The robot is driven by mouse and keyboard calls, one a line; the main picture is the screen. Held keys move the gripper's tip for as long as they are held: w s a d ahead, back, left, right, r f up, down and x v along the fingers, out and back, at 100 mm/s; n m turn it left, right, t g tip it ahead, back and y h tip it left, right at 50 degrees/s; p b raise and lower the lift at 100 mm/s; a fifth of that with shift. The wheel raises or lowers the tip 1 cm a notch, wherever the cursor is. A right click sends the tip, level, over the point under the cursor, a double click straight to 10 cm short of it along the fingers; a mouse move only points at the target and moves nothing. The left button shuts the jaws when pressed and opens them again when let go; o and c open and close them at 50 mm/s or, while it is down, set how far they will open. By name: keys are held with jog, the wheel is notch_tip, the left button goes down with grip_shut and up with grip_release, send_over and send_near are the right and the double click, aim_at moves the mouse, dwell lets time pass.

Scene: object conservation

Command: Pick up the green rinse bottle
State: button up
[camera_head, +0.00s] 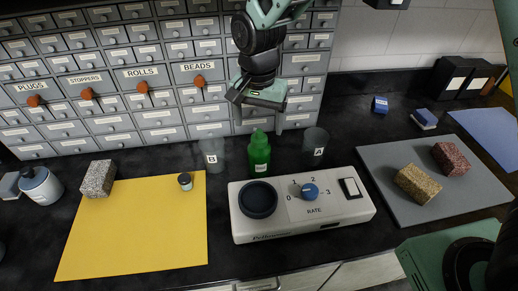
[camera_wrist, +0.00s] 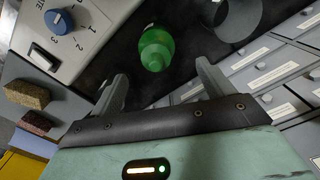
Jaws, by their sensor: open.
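The green rinse bottle (camera_head: 259,153) stands upright on the dark counter, behind the white rate device and between two grey cups. It also shows from above in the wrist view (camera_wrist: 156,48), just beyond the fingertips and roughly centred between them. My gripper (camera_head: 268,122) is above the bottle in the head view, in front of the drawers. In the wrist view my gripper (camera_wrist: 162,75) has its two fingers apart with nothing between them.
The cup marked B (camera_head: 212,156) stands left of the bottle and the cup marked A (camera_head: 314,148) right of it, both close. The white rate device (camera_head: 245,224) is in front. A yellow mat (camera_head: 140,235) lies left, a grey mat (camera_head: 385,160) right. Drawers (camera_head: 160,118) rise behind.

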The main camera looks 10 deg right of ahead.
aim_at(259, 136)
jog(key=shift+s+f+p, duration=0.2)
jog(key=shift+f+p, duration=0.4)
jog(key=shift+f, duration=1.1)
jog(key=shift+s+f+p, duration=0.2)
jog(key=shift+f+p, duration=0.4)
jog(key=shift+f, duration=1.1)
jog(key=c, duration=1.6)
jog(key=shift+o, duration=0.2)
jog(key=shift+r, duration=0.15)
